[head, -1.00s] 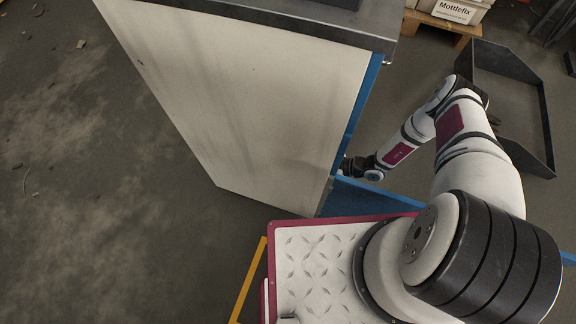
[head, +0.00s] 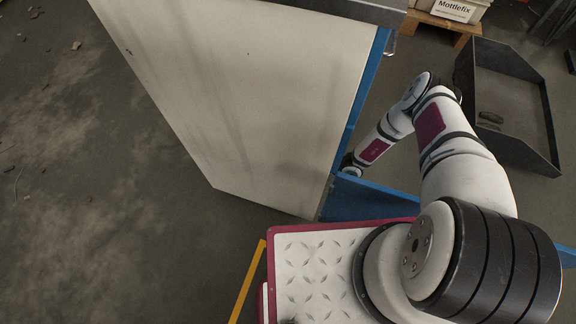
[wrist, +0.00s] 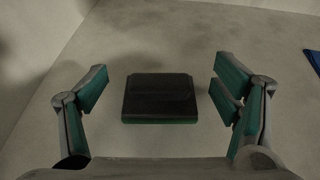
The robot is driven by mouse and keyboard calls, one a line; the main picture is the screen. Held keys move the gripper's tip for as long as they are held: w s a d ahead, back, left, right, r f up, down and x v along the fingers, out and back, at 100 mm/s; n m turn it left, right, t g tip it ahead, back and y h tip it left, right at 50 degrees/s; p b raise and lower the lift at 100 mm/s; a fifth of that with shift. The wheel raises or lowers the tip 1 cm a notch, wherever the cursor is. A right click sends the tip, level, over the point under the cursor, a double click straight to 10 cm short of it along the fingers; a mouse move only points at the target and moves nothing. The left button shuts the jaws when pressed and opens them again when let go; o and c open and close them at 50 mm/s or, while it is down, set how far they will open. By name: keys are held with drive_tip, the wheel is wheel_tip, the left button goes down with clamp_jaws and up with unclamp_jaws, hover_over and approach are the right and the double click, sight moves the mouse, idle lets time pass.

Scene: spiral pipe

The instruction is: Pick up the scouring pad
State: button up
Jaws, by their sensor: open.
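The scouring pad (wrist: 160,98) is a dark, nearly black block with a green lower edge. It lies flat on a pale grey surface in the middle of the wrist view. My gripper (wrist: 160,72) is open, with one green-padded finger to the left of the pad and one to the right. There are gaps on both sides, and neither finger appears to touch it. In the head view my gripper and the pad are hidden behind the cabinet's side panel; only my arm shows, reaching in.
Pale walls meet at a corner at the upper left of the wrist view. A blue item (wrist: 314,62) lies at its right edge. The head view shows the cabinet's side panel (head: 235,90), with blue edging. A dark tray (head: 520,110) stands on the floor at right.

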drive_tip(key=c, duration=1.3)
drive_tip(key=shift+o, duration=0.2)
drive_tip(key=shift+r, duration=0.15)
